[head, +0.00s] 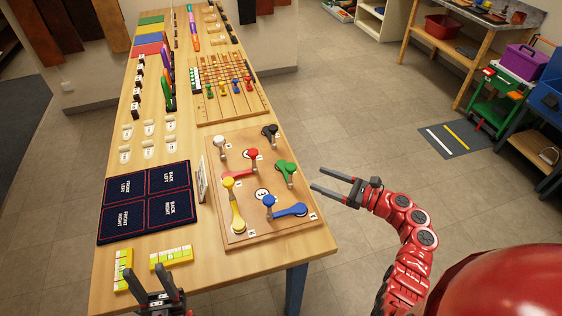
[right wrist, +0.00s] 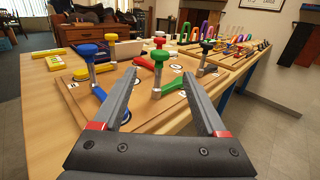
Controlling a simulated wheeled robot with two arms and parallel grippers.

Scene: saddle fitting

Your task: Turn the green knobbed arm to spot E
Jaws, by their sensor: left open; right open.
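The green knobbed arm (head: 287,171) is on the right part of a wooden board (head: 236,237) on the table. In the right wrist view its green knob (right wrist: 159,56) stands on a metal post with the green lever beside it. White lettered spots lie on the board; I cannot tell which is E. My right gripper (head: 314,178) is open and empty, off the table's right edge, apart from the green arm. In its wrist view the open fingers (right wrist: 165,92) point toward the board. My left gripper (head: 158,298) is open and empty above the near table edge.
The board also holds blue (head: 289,210), yellow (head: 236,211), red (head: 246,162), white (head: 219,146) and black (head: 270,133) knobbed arms. A small upright panel (head: 203,180) stands at the board's left edge. A dark mat (head: 146,202) lies further left.

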